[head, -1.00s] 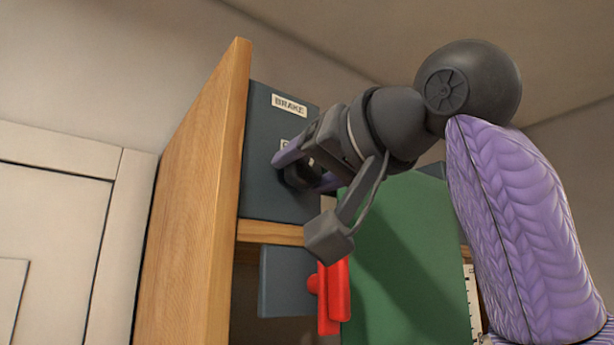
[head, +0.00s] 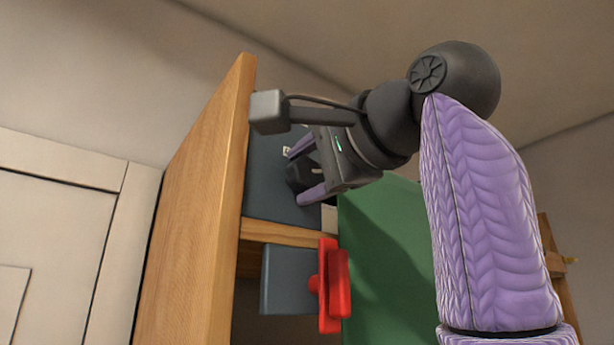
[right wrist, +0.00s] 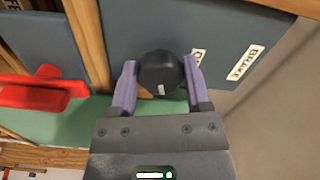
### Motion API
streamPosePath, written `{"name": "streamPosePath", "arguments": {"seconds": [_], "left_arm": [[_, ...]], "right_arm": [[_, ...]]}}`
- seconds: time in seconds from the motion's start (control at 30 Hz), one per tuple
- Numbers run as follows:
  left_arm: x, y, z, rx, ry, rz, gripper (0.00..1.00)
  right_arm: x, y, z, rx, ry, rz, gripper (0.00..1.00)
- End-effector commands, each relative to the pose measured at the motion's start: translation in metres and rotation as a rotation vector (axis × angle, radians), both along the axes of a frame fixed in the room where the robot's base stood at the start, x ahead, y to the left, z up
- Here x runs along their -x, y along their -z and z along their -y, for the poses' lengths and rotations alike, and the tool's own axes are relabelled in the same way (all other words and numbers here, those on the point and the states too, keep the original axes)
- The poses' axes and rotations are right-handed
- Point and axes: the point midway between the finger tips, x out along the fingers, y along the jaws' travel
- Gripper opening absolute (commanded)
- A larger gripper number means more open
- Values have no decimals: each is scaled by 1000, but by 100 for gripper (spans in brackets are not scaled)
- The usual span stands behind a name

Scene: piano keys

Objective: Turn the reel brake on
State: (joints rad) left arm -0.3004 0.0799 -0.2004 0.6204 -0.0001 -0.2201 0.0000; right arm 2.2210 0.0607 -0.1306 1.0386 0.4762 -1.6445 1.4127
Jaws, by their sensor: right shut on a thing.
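The reel brake is a dark round knob (right wrist: 159,72) on a blue-grey panel (head: 268,185) in a wooden cabinet. The knob also shows in the head view (head: 299,177), partly hidden by my right gripper. My right gripper (right wrist: 156,78) is shut on the knob, one purple finger on each side. A light mark shows on the knob's near edge in the right wrist view. A label reading BRAKE (right wrist: 246,62) is on the panel, with a second white label (right wrist: 213,72) partly hidden behind the knob and finger. My left gripper is not in view.
Below the panel is a wooden shelf edge (head: 280,231), with a red handle (head: 332,285) on a smaller blue-grey panel (head: 287,280) under it. A green panel (head: 390,260) stands to the right. The cabinet's wooden side (head: 200,200) stands at left.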

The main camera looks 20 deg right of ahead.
Motion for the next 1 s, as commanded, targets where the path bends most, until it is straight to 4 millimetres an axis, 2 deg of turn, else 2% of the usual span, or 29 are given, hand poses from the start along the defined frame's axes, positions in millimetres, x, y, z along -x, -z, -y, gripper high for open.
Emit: {"name": "streamPosePath", "arguments": {"seconds": [0.4, 1.0], "left_arm": [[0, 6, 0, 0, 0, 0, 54], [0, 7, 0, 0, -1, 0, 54]], "right_arm": [[0, 1, 0, -216, 0, -82, 2], [0, 1, 0, -270, 2, -103, 2]]}}
